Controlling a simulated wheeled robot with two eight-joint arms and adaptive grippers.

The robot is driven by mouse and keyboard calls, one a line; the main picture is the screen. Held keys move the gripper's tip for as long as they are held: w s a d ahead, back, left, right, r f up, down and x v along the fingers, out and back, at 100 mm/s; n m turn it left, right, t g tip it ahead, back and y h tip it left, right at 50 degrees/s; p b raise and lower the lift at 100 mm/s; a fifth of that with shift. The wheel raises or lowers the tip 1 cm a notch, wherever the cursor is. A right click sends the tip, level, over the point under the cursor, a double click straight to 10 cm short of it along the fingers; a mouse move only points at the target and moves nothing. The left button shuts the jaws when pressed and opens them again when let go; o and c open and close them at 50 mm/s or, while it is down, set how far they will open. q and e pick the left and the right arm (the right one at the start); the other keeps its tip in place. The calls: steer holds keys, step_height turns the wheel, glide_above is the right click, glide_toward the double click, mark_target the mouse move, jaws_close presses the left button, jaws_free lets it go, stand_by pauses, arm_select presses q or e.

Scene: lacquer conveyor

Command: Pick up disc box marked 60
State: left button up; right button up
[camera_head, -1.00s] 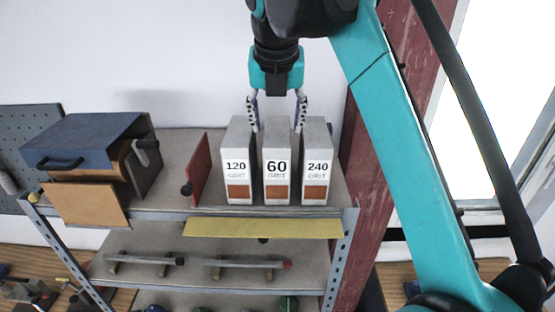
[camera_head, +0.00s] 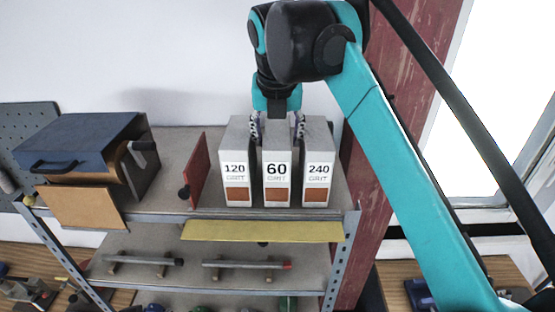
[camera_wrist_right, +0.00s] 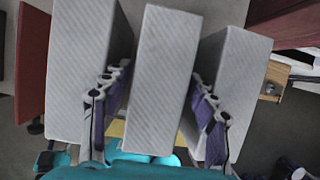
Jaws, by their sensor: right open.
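The disc box marked 60 (camera_head: 277,178) stands upright in the middle of a row on the top shelf, white-grey with an orange patch; its top shows in the wrist view (camera_wrist_right: 165,75). The box marked 120 (camera_head: 236,178) is at its left and the box marked 240 (camera_head: 317,178) at its right. My right gripper (camera_head: 277,128) is open, its fingers on either side of the 60 box, in the gaps to its neighbours. In the wrist view the fingers (camera_wrist_right: 158,115) flank the box, apart from its sides. My left gripper is out of view.
A red upright divider (camera_head: 196,172) stands left of the boxes. A blue-topped cabinet (camera_head: 85,140) with an open front flap is further left. A yellow strip (camera_head: 262,230) runs along the shelf front. A dark red post (camera_head: 372,150) stands at the right.

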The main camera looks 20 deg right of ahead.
steer(key=shift+s, duration=0.2)
steer(key=shift+f, duration=0.1)
steer(key=shift+w, duration=0.2)
steer(key=shift+s, duration=0.15)
jaws_close()
